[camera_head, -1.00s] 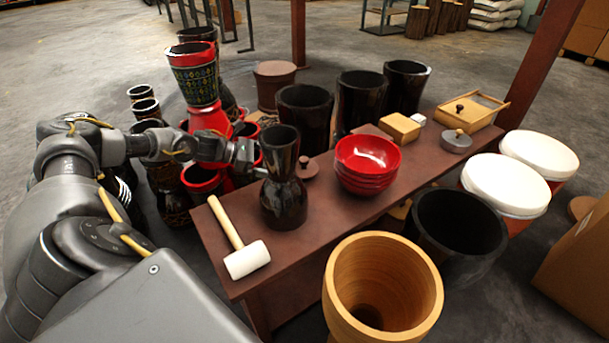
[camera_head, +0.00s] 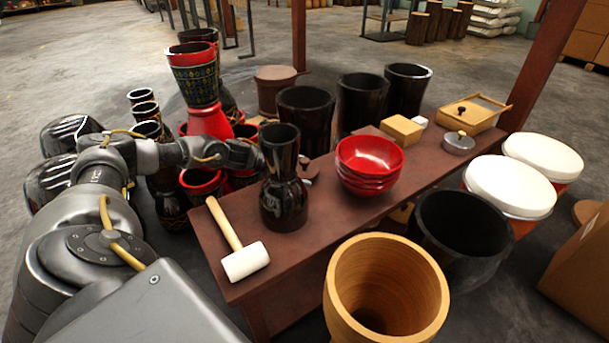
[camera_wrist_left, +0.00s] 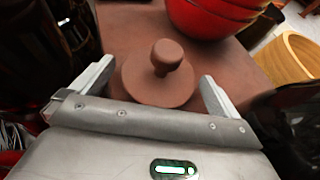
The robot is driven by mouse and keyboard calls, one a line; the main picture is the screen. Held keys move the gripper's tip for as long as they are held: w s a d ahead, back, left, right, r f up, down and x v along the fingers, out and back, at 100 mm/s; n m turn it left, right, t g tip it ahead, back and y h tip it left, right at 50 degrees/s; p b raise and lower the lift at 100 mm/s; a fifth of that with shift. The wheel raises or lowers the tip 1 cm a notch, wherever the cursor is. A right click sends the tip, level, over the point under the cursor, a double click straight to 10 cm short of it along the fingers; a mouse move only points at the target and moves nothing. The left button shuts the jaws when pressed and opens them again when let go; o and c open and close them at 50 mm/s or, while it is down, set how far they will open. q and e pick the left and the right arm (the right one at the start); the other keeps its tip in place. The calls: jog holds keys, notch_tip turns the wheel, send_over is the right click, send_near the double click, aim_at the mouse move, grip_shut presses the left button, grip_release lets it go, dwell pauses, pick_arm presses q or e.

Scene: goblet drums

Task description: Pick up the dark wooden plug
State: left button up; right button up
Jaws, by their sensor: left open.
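The dark wooden plug (camera_wrist_left: 158,84), a reddish-brown disc with a round knob on top, lies on the brown bench. In the left wrist view it sits between the two spread fingers of my left gripper (camera_wrist_left: 156,74), with space between each finger and the knob. In the head view the plug (camera_head: 309,174) is mostly hidden behind the black goblet drum shell (camera_head: 284,200) and my gripper. My left gripper is open and holds nothing. My right gripper is out of view.
Stacked red bowls (camera_head: 368,158) stand right of the plug on the bench (camera_head: 330,222). A white-headed mallet (camera_head: 246,261) lies at the bench's near left end. The tall black shell stands close in front of my gripper. Several drums crowd behind the bench.

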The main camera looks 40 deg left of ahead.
pick_arm(q)
jog(key=shift+x, duration=1)
jog(key=shift+a, duration=0.1)
jog(key=c, duration=1)
jog(key=shift+o, duration=0.2)
jog(key=shift+r, duration=0.15)
